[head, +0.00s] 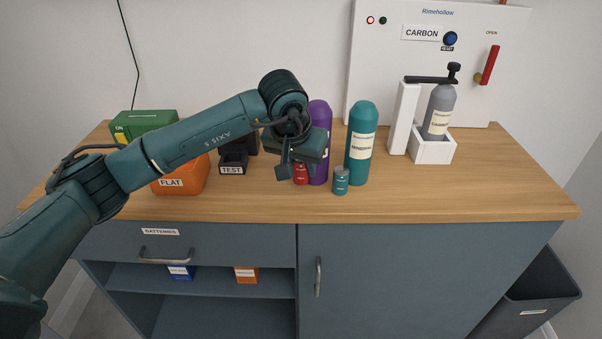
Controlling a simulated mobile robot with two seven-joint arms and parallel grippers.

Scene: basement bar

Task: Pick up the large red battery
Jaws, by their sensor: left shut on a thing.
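The large red battery (301,174) stands on the wooden counter near its front edge, in front of the purple bottle. Its upper part is hidden by my left gripper. My left gripper (297,173) has come in from the left and points down over the battery, shut on it. Only one finger shows clearly, at the battery's left side. The battery looks upright; I cannot tell whether it touches the counter. My right gripper is not in view.
A small teal battery (341,182) stands close at the right, with a teal bottle (360,145) and purple bottle (319,145) behind. A black TEST box (233,163) and orange FLAT bin (180,178) are left. The counter's right front (490,190) is clear.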

